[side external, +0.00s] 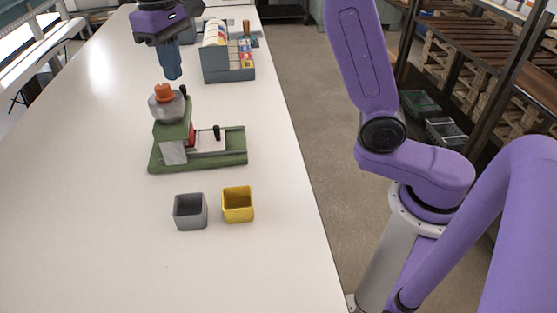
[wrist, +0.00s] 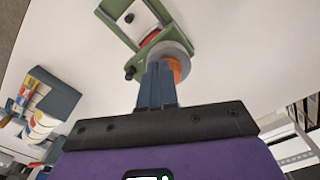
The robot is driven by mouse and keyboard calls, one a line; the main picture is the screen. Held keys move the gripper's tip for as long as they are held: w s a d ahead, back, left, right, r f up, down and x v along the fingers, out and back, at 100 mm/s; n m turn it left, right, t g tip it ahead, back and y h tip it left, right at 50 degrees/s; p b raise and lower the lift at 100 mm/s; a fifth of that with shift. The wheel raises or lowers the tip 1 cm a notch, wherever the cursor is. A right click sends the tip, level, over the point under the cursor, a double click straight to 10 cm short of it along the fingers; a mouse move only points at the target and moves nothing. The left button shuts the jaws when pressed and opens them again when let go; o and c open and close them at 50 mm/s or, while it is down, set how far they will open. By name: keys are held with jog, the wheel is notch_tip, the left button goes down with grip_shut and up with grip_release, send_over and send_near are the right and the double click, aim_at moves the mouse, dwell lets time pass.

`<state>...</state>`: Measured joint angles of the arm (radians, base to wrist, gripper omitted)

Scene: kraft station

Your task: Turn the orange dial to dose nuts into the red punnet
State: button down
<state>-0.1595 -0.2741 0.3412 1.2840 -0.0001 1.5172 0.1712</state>
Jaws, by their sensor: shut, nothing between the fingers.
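The orange dial (side external: 163,91) sits on top of a clear rounded hopper (side external: 167,107) on the green dosing machine (side external: 200,161). In the wrist view the dial (wrist: 175,68) is partly hidden behind my fingers. A small red part (side external: 191,133), perhaps the red punnet, shows inside the machine under the hopper; red also shows there in the wrist view (wrist: 150,37). Most of it is hidden. My gripper (side external: 174,78) is shut and empty, pointing down, just above the dial and slightly to its right. I see no clear contact. Its fingers (wrist: 157,75) are together in the wrist view.
A grey punnet (side external: 190,211) and a yellow punnet (side external: 238,204) stand in front of the machine. A blue-grey rack (side external: 229,73) with colourful packs stands behind it at the right. The white table (side external: 90,230) is clear at left and front.

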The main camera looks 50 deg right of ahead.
jog(key=shift+f, duration=1.45)
jog(key=shift+s+a, duration=0.1)
jog(key=shift+a, duration=0.1)
jog(key=shift+s+a, duration=0.25)
jog(key=shift+a, duration=0.6)
jog(key=shift+s, duration=0.4)
notch_tip(320, 180, up, 6)
jog(key=shift+w+d+r, duration=0.15)
jog(key=shift+w+d, duration=0.05)
jog(key=shift+d, duration=0.05)
jog(key=shift+s, duration=0.1)
